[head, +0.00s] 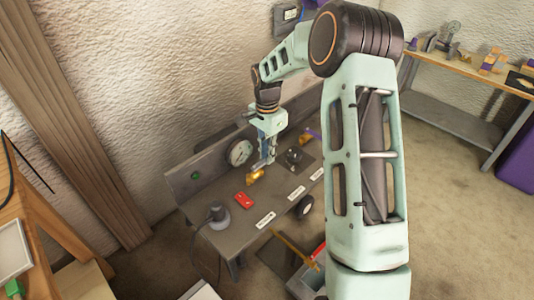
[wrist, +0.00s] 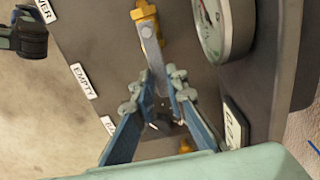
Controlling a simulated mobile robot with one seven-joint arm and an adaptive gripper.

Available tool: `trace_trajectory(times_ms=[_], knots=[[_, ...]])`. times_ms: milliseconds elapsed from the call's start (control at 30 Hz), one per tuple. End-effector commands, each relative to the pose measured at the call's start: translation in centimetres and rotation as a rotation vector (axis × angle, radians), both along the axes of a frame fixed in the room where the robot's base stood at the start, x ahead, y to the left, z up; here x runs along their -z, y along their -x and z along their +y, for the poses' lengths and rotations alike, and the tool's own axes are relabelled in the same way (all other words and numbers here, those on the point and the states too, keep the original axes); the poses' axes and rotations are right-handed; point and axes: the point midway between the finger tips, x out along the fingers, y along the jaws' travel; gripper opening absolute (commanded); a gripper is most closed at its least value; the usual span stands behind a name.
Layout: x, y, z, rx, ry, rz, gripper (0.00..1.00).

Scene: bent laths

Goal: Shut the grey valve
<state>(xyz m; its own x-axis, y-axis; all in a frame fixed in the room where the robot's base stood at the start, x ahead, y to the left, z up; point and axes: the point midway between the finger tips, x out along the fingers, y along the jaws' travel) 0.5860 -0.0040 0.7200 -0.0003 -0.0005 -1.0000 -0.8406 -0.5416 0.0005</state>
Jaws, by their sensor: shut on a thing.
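The grey valve is a brass body (wrist: 145,12) with a flat grey lever (wrist: 151,48), at the top middle of the wrist view. The lever runs from the body down between my fingers. My gripper (wrist: 163,76) is shut on the lever's free end, which is partly hidden by the fingers. In the head view the brass body (head: 255,177) sits on the grey bench, just below my gripper (head: 266,163). The lever is too small to make out there.
A round gauge (head: 240,152) stands close behind the valve, and also shows in the wrist view (wrist: 212,25). White labels line the bench front.

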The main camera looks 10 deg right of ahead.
Motion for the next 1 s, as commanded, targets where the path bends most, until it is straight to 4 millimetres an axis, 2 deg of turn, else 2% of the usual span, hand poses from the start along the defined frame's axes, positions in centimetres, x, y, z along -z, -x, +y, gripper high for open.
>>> trace_trajectory(times_ms=[367, 1000], knots=[[-0.1, 1.0, -0.5, 0.209, 0.001, -0.002, 0.00], [-0.4, 4.3, -0.7, 0.815, 0.001, -0.002, 0.00]])
